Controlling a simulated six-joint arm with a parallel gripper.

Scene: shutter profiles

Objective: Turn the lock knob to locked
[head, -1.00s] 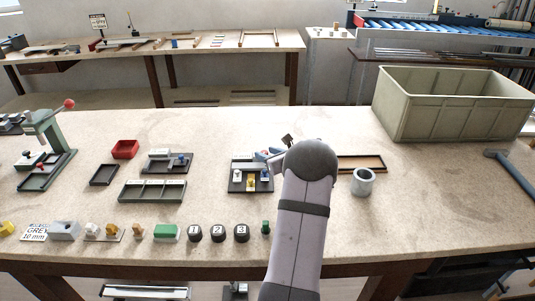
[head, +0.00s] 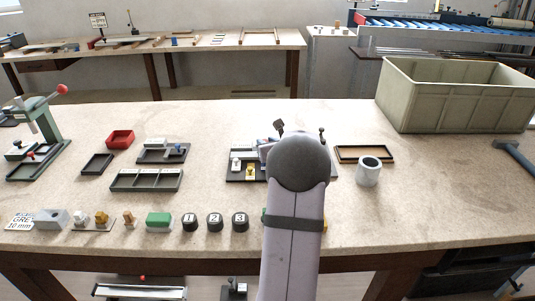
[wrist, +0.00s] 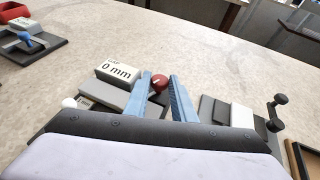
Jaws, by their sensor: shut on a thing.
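A round red knob with a pale mark (wrist: 159,84) stands on a grey fixture, which shows in the wrist view. My gripper (wrist: 162,77) has its two blue fingers on either side of this knob and is shut on it. In the head view, my arm hides the knob and most of the fixture. The fixture's dark base (head: 234,177) shows left of my arm, with a white and a yellow piece on it.
A dark crank handle (wrist: 277,108) rises at the right of the fixture. A grey cup (head: 368,172) and a shallow brown tray (head: 364,154) stand right of my arm. A large bin (head: 455,95) is at the back right. Numbered black knobs (head: 215,222) line the front.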

